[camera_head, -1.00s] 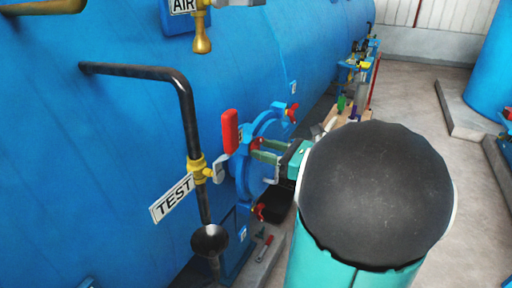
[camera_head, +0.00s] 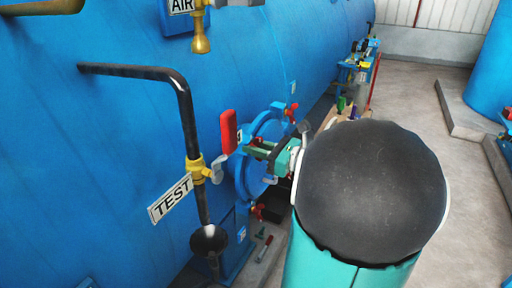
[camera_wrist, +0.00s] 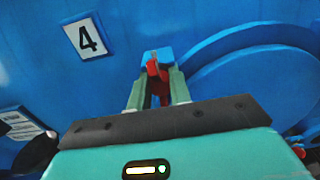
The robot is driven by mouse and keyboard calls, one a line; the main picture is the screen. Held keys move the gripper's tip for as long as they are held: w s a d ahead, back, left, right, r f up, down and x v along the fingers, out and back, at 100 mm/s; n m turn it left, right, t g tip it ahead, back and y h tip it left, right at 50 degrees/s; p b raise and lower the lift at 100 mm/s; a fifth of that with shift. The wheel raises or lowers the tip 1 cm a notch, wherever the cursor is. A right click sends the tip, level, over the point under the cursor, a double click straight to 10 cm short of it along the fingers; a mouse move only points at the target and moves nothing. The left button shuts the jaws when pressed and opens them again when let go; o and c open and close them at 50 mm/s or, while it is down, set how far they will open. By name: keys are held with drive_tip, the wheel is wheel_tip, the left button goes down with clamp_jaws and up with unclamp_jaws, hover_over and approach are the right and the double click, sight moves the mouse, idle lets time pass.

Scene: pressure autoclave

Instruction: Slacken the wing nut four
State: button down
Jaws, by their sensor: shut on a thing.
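The red wing nut four (camera_wrist: 156,72) sits upright on a small blue lug, right of a white plate marked 4 (camera_wrist: 86,39) in the wrist view. My gripper (camera_wrist: 157,88) has its two green fingers on either side of it, shut on it. In the head view my gripper (camera_head: 256,147) reaches the left rim of the round blue hatch (camera_head: 262,178), and its fingers hide most of the nut there. Other red wing nuts show at the hatch's top (camera_head: 290,110) and bottom (camera_head: 258,211).
A red lever (camera_head: 228,132) stands close left of my fingers, by the yellow TEST valve (camera_head: 197,170) on a black pipe. A black funnel (camera_head: 208,240) is below. A red-handled tool (camera_head: 264,246) lies on the ledge. Open floor is at the right.

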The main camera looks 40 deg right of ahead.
drive_tip(key=shift+n, duration=0.3)
drive_tip(key=n, duration=0.7)
drive_tip(key=shift+a, duration=0.1)
drive_tip(key=n, duration=0.3)
drive_tip(key=shift+f+n, duration=0.1)
drive_tip(key=shift+n, duration=0.2)
drive_tip(key=n, duration=0.4)
drive_tip(key=shift+n, duration=0.3)
drive_tip(key=n, duration=0.3)
drive_tip(key=shift+f+n, duration=0.1)
drive_tip(key=shift+n, duration=0.2)
drive_tip(key=n, duration=0.3)
drive_tip(key=shift+n, duration=0.3)
drive_tip(key=n, duration=0.6)
drive_tip(key=shift+f+n, duration=0.1)
drive_tip(key=shift+n, duration=0.2)
